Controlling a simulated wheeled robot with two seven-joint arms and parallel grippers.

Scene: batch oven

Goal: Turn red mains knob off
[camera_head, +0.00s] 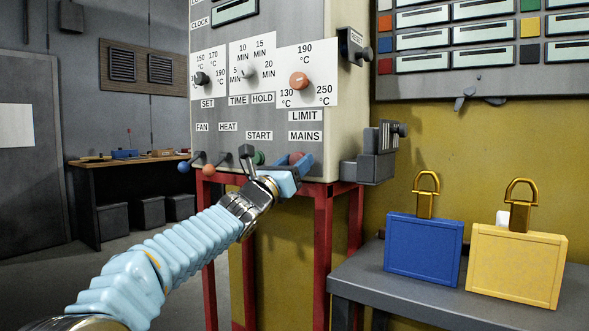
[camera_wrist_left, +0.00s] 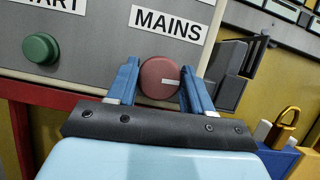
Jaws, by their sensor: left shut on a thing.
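The red mains knob (camera_wrist_left: 160,78) is on the oven's control panel, just under the MAINS label, in the left wrist view. It carries a short white mark on its right side, pointing sideways in that view. My left gripper (camera_wrist_left: 157,84) has its two blue fingers on either side of the knob and is shut on it. In the head view the left gripper (camera_head: 297,163) reaches up from the lower left to the panel's bottom edge and partly covers the red knob (camera_head: 296,157). My right gripper is not in view.
A green start button (camera_wrist_left: 41,47) is left of the mains knob. Fan and heat levers (camera_head: 184,166) stick out further left. A grey latch box (camera_head: 375,160) juts out at right.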

